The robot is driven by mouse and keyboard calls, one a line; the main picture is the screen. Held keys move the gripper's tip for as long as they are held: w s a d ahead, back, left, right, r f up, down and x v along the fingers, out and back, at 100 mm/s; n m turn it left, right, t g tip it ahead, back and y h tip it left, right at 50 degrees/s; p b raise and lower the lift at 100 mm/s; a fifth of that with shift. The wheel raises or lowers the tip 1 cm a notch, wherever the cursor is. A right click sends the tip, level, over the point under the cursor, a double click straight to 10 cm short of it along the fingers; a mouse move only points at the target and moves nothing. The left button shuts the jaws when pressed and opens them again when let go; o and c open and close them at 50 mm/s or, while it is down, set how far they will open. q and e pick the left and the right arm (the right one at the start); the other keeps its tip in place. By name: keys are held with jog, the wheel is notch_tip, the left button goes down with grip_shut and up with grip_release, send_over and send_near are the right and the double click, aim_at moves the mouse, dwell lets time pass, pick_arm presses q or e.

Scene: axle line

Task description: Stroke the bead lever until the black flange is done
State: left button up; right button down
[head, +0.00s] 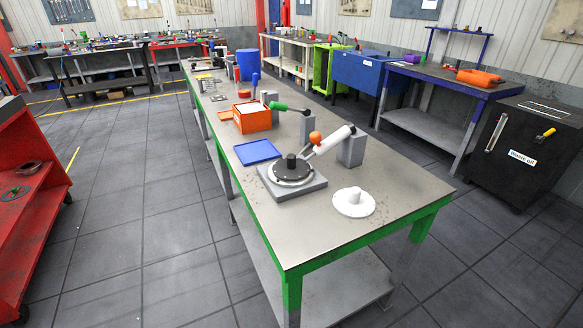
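A black flange (291,170) with a raised hub sits on a grey square base plate (305,187) near the front of the long workbench. A white lever-like tool (335,139) with an orange ball (315,137) slants from a grey post (351,149) down toward the flange. Its lower grey end is close to the hub; I cannot tell if they touch. A white flange (354,203) with a hub lies on the bench right of the plate. Neither of my grippers is in view.
The bench top (330,235) is clear at its front end. A blue tray (257,152), an orange box (252,117), a green-handled lever (288,107) and a blue bin (248,65) stand farther back. A red cart (30,180) is at left, a black waste-oil cabinet (520,155) at right.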

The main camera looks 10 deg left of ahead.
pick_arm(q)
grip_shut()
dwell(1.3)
